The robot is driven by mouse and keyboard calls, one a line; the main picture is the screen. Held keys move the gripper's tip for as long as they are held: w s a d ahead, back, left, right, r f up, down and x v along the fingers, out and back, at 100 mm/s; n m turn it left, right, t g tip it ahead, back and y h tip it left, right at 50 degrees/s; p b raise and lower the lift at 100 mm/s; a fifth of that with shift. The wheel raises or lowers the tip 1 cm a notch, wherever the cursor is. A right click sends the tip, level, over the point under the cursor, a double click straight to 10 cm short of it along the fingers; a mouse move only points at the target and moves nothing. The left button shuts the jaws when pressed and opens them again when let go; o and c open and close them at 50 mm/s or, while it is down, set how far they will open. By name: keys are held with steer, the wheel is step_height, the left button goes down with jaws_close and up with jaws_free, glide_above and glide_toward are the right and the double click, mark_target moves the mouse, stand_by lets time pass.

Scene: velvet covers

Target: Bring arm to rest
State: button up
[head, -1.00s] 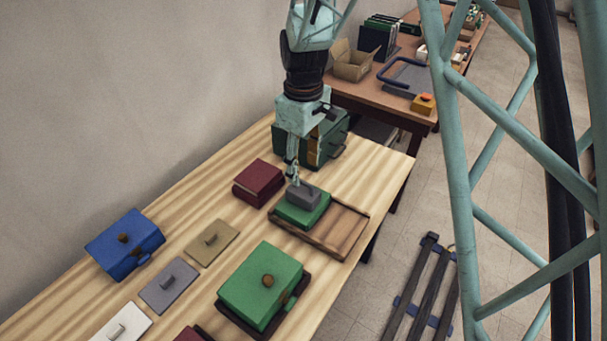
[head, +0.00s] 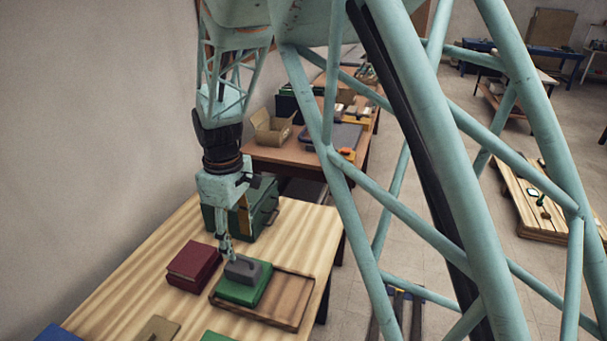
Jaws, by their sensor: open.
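My arm hangs down at the left of the head view, and my gripper (head: 227,250) points downward at its end. It is open. Its fingertips are just beside or above a grey block (head: 243,269) that lies on a green box (head: 236,291). I cannot tell whether they touch the block. The green box sits at the left part of a brown wooden tray (head: 292,299) on the light wooden table (head: 125,295).
A dark red box (head: 193,266) lies left of the tray. A dark green case (head: 262,210) stands behind my gripper. A tan plate (head: 158,330) and a blue box (head: 57,333) show at the bottom edge. A brown table (head: 275,157) with a cardboard box (head: 272,127) stands beyond.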

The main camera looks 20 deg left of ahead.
steer(key=shift+w, duration=0.1)
steer(key=w+d+r+m+t, duration=0.1)
steer(key=w+d+r+m, duration=0.25)
steer(key=d+r, duration=0.65)
steer(key=w+d+r+m+t+y, duration=0.1)
steer(key=w+d+r+m, duration=0.45)
steer(key=d, duration=0.85)
steer(key=w+d+r+m, duration=0.1)
steer(key=d+r+m, duration=0.1)
steer(key=d+r, duration=0.9)
steer(key=s+d+r+m+t, duration=0.1)
steer(key=s+d+r+m, duration=0.25)
steer(key=s+d, duration=1.25)
steer(key=s+d+f+m, duration=0.1)
steer(key=s+d, duration=0.1)
steer(key=s, duration=0.4)
steer(key=s+d+f+m+b, duration=0.1)
steer(key=s+d, duration=0.2)
steer(key=s, duration=0.3)
steer(key=s+d+f+m+t+h+b, duration=0.1)
steer(key=s+d, duration=0.2)
steer(key=s, duration=0.4)
steer(key=shift+m, duration=0.35)
steer(key=shift+d, duration=0.1)
